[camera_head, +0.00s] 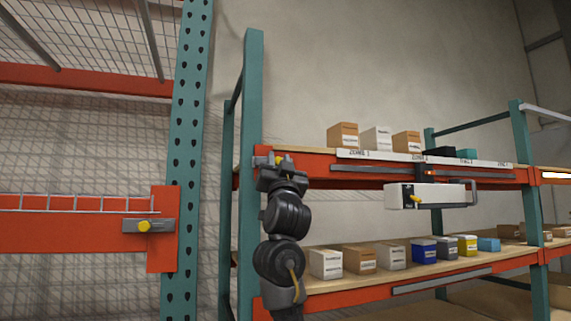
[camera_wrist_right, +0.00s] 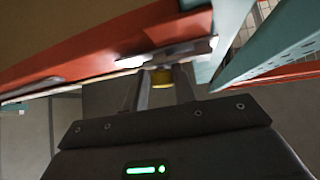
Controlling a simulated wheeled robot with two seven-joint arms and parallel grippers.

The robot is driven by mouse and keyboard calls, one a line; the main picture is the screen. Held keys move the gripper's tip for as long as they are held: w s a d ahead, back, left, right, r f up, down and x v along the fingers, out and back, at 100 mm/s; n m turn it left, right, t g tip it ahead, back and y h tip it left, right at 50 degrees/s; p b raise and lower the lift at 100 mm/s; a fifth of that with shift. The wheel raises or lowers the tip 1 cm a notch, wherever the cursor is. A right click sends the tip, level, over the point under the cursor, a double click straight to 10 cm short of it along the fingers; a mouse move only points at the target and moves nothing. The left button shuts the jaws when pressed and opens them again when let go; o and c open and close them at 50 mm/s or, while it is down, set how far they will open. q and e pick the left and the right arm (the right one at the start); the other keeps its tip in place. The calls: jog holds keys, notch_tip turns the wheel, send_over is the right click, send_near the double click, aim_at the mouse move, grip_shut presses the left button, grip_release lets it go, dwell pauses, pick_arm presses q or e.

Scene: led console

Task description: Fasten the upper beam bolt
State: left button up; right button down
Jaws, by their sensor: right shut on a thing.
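My right gripper (camera_head: 279,163) reaches up to the left end of the upper orange beam (camera_head: 310,167), where that beam meets the teal upright (camera_head: 251,110). It is shut on a yellow bolt, of which only a little shows in the head view. In the right wrist view the yellow bolt (camera_wrist_right: 162,78) sits between the two fingers of the right gripper (camera_wrist_right: 162,85), against a grey plate on the orange beam (camera_wrist_right: 110,48). The fingers partly hide the bolt, so I cannot tell how far in it sits. My left gripper is not in view.
Another yellow bolt (camera_head: 144,226) sits in a grey plate on the nearer orange beam at left. A nearer teal upright (camera_head: 187,150) stands left of my arm. A white device with a handle (camera_head: 430,196) hangs below the upper shelf. Boxes (camera_head: 359,260) fill the lower shelf.

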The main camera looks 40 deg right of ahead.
jog(key=shift+w+a+f, duration=0.1)
jog(key=shift+a, duration=0.1)
jog(key=c, duration=1.4)
grip_release()
jog(key=shift+o, duration=0.7)
jog(key=shift+w+a, duration=0.1)
jog(key=shift+a, duration=0.25)
jog(key=shift+d, duration=0.1)
jog(key=shift+d, duration=0.1)
jog(key=b+v, duration=0.6)
jog(key=v, duration=0.4)
jog(key=shift+s+f, duration=0.2)
jog(key=shift+s, duration=0.1)
